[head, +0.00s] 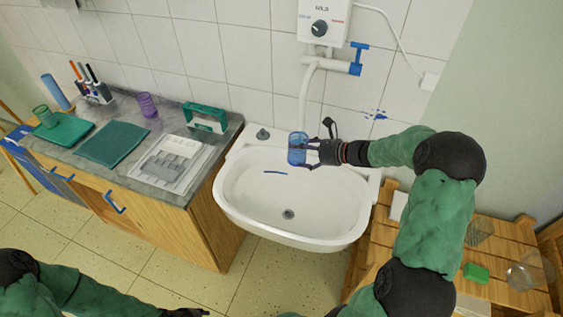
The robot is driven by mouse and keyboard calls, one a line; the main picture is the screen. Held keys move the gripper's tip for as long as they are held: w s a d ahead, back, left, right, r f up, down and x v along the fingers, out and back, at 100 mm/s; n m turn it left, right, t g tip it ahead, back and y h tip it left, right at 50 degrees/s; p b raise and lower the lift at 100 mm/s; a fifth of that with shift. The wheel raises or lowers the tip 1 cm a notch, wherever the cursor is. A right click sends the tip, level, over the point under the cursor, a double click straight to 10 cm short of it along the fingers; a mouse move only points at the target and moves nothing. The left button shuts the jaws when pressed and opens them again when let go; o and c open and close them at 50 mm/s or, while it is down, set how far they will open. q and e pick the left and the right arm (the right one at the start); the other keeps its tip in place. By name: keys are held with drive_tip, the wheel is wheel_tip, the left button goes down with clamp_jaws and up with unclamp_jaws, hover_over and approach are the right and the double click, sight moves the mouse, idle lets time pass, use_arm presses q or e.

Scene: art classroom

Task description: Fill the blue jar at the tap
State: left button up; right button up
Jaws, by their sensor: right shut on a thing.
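The blue jar (297,147) is see-through and is held over the back of the white sink (235,195). My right gripper (313,152) is shut on it from the right. The tap's white spout (303,100) comes down from the water heater, and its lower end meets the top of the jar in the picture. I cannot tell the exact gap or whether water runs or stands in the jar. The tap's blue handle (357,58) is on the right of the pipe. My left gripper (190,312) shows only partly at the bottom edge.
The water heater (322,22) hangs on the tiled wall. On the counter left are a purple cup (147,105), a green tray (65,131), a teal mat (112,144) and a teal-handled item (206,117). A wooden slatted table (495,237) stands right. A blue streak (275,173) marks the basin.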

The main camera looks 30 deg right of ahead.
drive_tip(key=s+a+b, duration=0.1)
drive_tip(key=a+b, duration=0.2)
drive_tip(key=a, duration=0.4)
drive_tip(key=shift+s+d, duration=0.1)
idle(0.4)
idle(0.4)
drive_tip(key=s+a+b, duration=0.1)
drive_tip(key=a+b, duration=0.3)
drive_tip(key=a, duration=0.3)
idle(0.5)
drive_tip(key=shift+s+d, duration=0.1)
idle(0.4)
